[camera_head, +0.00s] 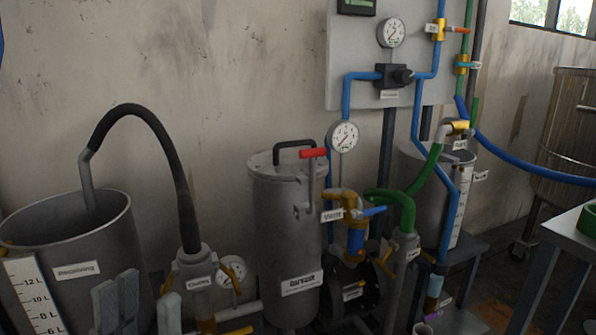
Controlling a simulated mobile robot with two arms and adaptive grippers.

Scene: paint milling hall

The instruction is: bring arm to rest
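My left gripper (143,305) comes in at the bottom left, with only its grey finger ends in view. A gap shows between the finger ends, with nothing held in it. The fingers stand in front of the grey receiving tank (118,238), which has a litre scale, and left of the hose fitting labelled "Charge" or similar. I cannot tell how far the fingers are from the tank. The rest of the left arm is out of frame. My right gripper is not in view.
A black hose (150,118) arches from the tank to a fitting. A lidded grey vessel (287,240) with a red-handled valve (314,153) stands mid-frame. Blue and green pipes, gauges and a wall panel (347,60) fill the right centre. A table (570,232) stands at the right edge.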

